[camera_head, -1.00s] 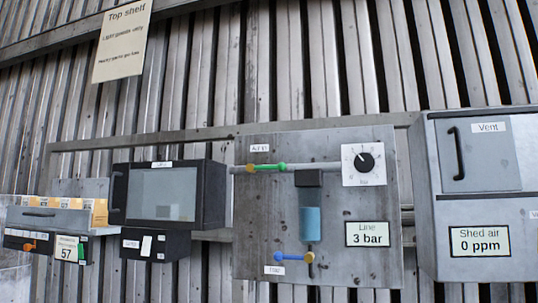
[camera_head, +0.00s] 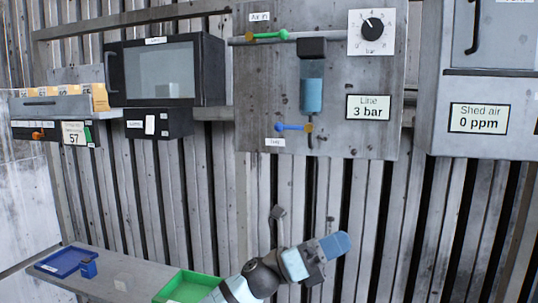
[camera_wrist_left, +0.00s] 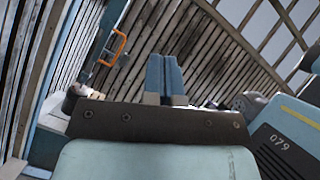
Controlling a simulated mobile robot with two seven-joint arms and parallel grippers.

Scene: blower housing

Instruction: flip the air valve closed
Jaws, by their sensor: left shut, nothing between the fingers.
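The air valve (camera_head: 268,36) has a green lever lying level along the horizontal pipe near the top of the grey panel (camera_head: 255,85). A second valve with a blue lever (camera_head: 293,127) sits lower on the panel, also level. My left gripper (camera_head: 338,244) is below the panel, well apart from both levers. Its blue fingers are shut and empty; they also show together in the left wrist view (camera_wrist_left: 165,78). My right gripper is in neither view.
A green tray (camera_head: 188,284) lies on a shelf below.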

